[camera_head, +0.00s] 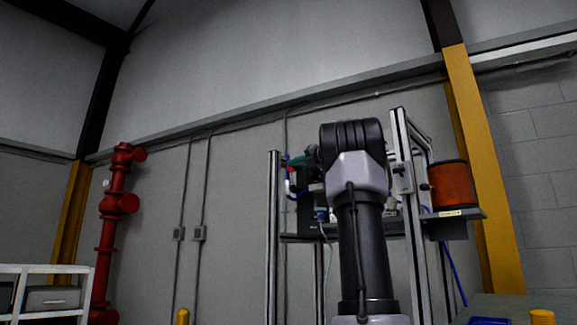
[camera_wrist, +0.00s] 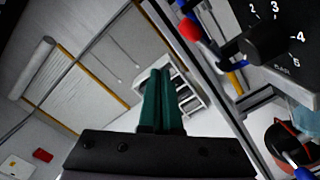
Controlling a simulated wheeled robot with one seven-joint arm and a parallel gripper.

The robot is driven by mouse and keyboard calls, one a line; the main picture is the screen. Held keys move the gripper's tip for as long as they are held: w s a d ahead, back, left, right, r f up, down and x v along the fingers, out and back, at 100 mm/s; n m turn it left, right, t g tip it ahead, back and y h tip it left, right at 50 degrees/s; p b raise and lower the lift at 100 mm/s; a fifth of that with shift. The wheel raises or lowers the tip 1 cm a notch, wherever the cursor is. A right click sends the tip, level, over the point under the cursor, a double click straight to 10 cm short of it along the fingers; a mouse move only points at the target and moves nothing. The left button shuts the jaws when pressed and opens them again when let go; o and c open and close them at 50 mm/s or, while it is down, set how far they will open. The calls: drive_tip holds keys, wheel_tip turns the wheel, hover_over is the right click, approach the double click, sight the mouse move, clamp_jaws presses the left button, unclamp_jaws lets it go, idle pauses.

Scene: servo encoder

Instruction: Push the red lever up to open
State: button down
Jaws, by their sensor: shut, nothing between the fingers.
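A red rounded knob (camera_wrist: 189,28), which looks like the end of the red lever, shows at the top of the wrist view, beside blue parts. My gripper (camera_wrist: 160,73) has its two teal fingers pressed together with nothing between them. In that view the fingertips lie below and left of the red knob, apart from it in the picture. In the head view my gripper (camera_head: 296,161) is at the machine frame, left of my arm. A small red spot (camera_head: 291,170) shows just below the fingers there. My arm hides much of the machine, and I cannot tell the lever's angle.
A black dial (camera_wrist: 266,38) with white numbers sits right of the red knob. A metal frame (camera_head: 273,230) surrounds the work area. An orange spool (camera_head: 453,185) stands on a shelf at right. Cables hang below the machine. Red pipework (camera_head: 117,203) stands far left.

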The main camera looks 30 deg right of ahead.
drive_tip(key=v, duration=0.6)
idle(0.4)
drive_tip(key=s+a+f+n+g, duration=0.3)
drive_tip(key=s+a+f+n, duration=0.2)
drive_tip(key=a+f+n, duration=0.5)
drive_tip(key=s+a+f+n+g, duration=0.3)
drive_tip(key=s+a+f+n, duration=0.2)
drive_tip(key=a+f+n, duration=0.55)
drive_tip(key=s+a+f+n+g+h, duration=0.1)
drive_tip(key=s+a+f+n+g, duration=0.1)
drive_tip(key=s+f+n, duration=0.6)
drive_tip(key=s+a+f+n+g+h, duration=0.2)
drive_tip(key=s+f+n, duration=0.6)
drive_tip(key=f, duration=0.7)
drive_tip(key=shift+a+f+n+h, duration=0.3)
drive_tip(key=shift+a+n, duration=0.05)
drive_tip(key=shift+a, duration=0.55)
